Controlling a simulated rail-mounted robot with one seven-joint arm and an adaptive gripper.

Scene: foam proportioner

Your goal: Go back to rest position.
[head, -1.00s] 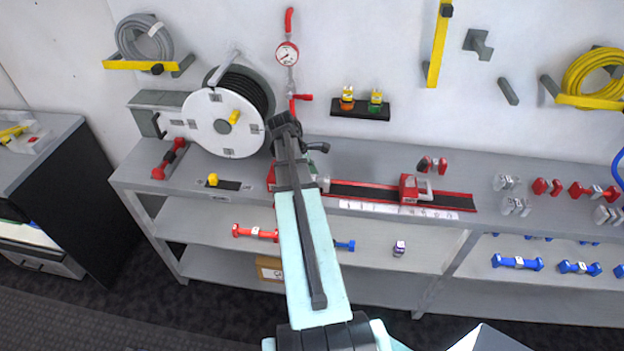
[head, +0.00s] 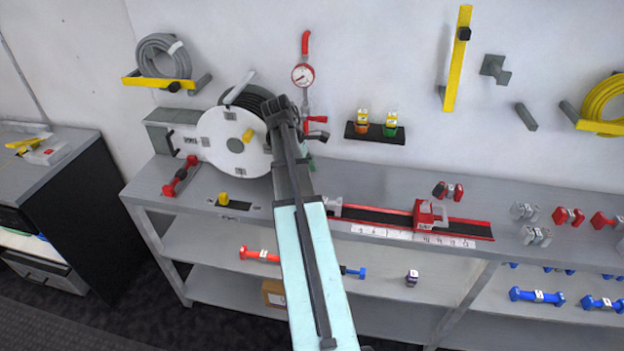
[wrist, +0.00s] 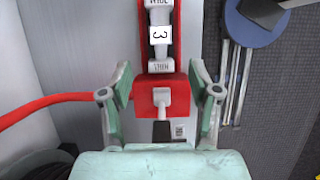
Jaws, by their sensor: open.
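My gripper (wrist: 161,80) is open in the wrist view, one pale green finger on each side. A red block (wrist: 147,97) with a white fitting shows between the fingers. Above it, a red frame holds a white piece (wrist: 160,34) marked 3. I cannot tell whether the fingers touch the block. In the head view my pale blue arm reaches forward from the bottom centre over the grey bench (head: 400,186).
A pressure gauge (head: 303,75) and a small black shelf (head: 374,133) are on the wall near my arm's end. A red slide block (head: 428,216) sits on a rail to the right. A dark cabinet (head: 88,215) stands left. A red hose (wrist: 45,105) crosses the wrist view's left.

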